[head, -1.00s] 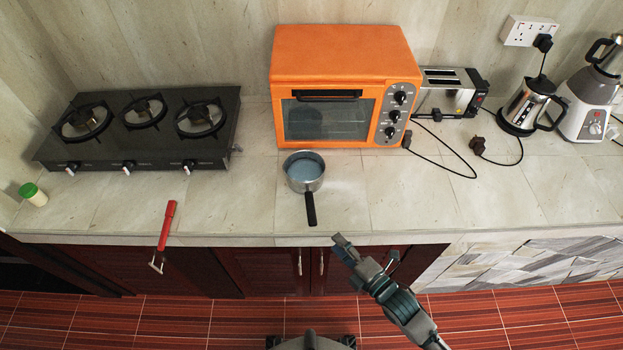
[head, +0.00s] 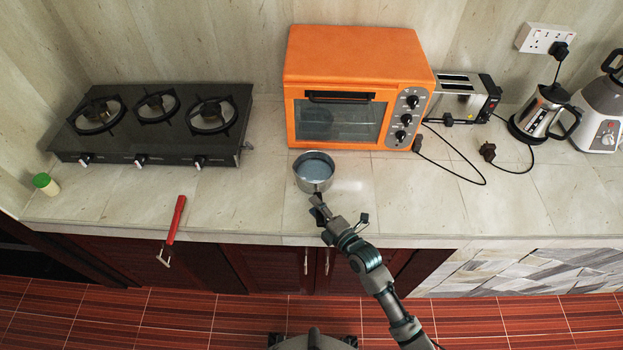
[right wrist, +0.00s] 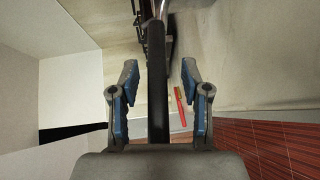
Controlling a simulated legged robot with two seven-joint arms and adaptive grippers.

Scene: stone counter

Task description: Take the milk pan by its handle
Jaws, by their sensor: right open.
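The milk pan (head: 314,172) is a small silver pot standing on the counter in front of the orange oven. Its black handle points toward the counter's front edge and is mostly hidden by my right gripper in the head view. My right gripper (head: 319,208) is at the handle. In the right wrist view, the black handle (right wrist: 157,85) runs between the two spread fingers of the right gripper (right wrist: 158,85), with a gap on each side. The gripper is open. My left gripper is not in view.
The orange oven (head: 357,86) stands behind the pan. A black gas stove (head: 150,124) is at the left. A red-handled tool (head: 176,220) overhangs the counter's front edge. A toaster (head: 457,98), kettle (head: 541,112) and blender (head: 600,110) stand at the right. Counter beside the pan is clear.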

